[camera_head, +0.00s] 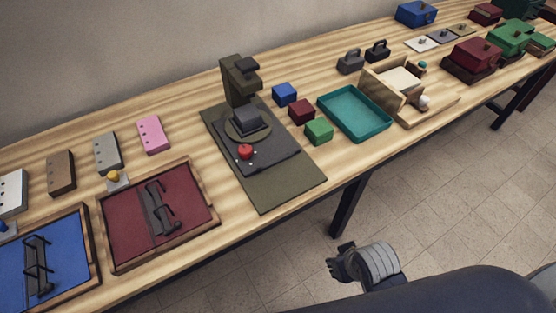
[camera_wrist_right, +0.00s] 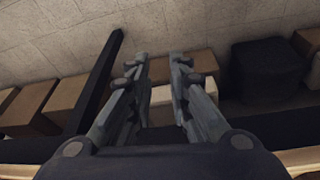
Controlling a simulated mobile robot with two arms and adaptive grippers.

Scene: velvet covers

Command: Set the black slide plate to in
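The black slide plate (camera_head: 272,152) lies on a long olive base (camera_head: 285,190) in the middle of the table. It has a red knob (camera_head: 245,152) near its left side. A round olive disc with a dark block (camera_head: 247,119) on it sits toward the plate's back, under an olive upright head (camera_head: 240,78). The base's front part is bare. My right gripper (camera_head: 342,263) is beyond the table's front edge, over the floor, away from the plate. In the right wrist view its fingers (camera_wrist_right: 158,72) are apart with nothing held. My left gripper is not in view.
Blue (camera_head: 285,94), dark red (camera_head: 301,111) and green (camera_head: 319,131) blocks and a teal tray (camera_head: 355,136) stand right of the base. A framed dark red panel (camera_head: 120,225) lies to its left. A table leg (camera_head: 347,205) stands near my right gripper.

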